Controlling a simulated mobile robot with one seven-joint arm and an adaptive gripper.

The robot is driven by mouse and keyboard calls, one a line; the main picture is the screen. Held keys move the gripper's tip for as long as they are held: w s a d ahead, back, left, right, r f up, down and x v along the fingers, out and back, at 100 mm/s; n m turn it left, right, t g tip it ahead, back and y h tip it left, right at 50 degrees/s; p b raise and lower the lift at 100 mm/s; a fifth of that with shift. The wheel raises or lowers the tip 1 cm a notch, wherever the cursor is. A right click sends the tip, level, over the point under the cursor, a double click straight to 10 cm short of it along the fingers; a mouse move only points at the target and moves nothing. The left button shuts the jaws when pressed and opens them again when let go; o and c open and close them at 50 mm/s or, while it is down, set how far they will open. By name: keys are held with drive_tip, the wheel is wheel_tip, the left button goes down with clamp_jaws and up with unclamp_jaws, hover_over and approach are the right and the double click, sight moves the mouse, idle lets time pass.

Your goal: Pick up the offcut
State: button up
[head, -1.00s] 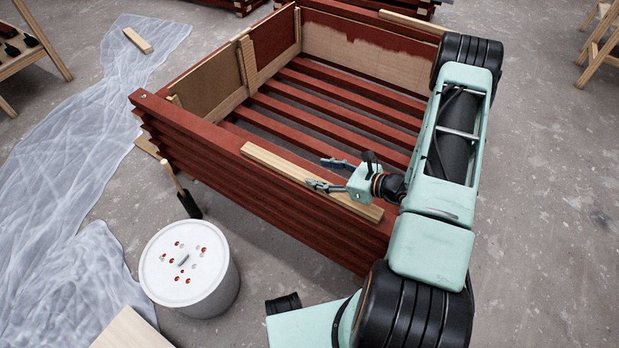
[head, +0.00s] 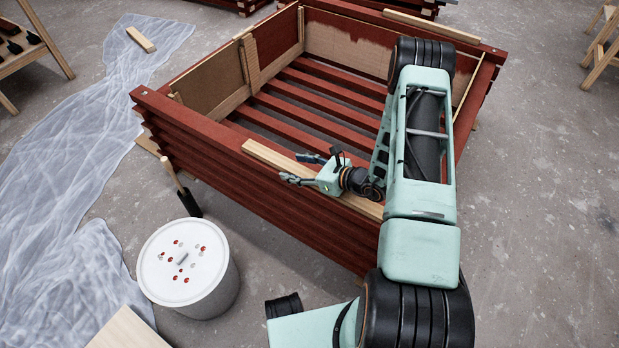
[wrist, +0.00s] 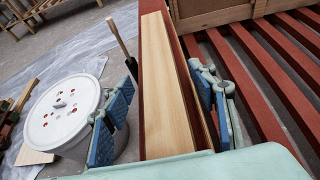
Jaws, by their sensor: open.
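A pale bare-wood offcut (head: 265,153) lies lengthwise along the near top rim of the red slatted crate (head: 215,150). My gripper (head: 289,167) is open and empty over the offcut. In the wrist view, the offcut (wrist: 166,95) runs away from me between the two blue-padded fingers, with a gap on each side. I cannot tell how far the fingertips are above the rim. My gripper and arm hide part of the offcut's right half in the head view.
A white lidded bucket (head: 188,260) and a dark-bladed brush (head: 182,190) stand on the floor left of the crate. Plastic sheeting (head: 60,185) covers the left floor, with a short wood piece (head: 140,39) on it. Another pale strip (head: 430,25) lies on the far rim.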

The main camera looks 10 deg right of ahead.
drive_tip(key=shift+c, duration=0.7)
drive_tip(key=c, duration=1.3)
drive_tip(key=shift+o, duration=0.2)
drive_tip(key=shift+r, duration=0.1)
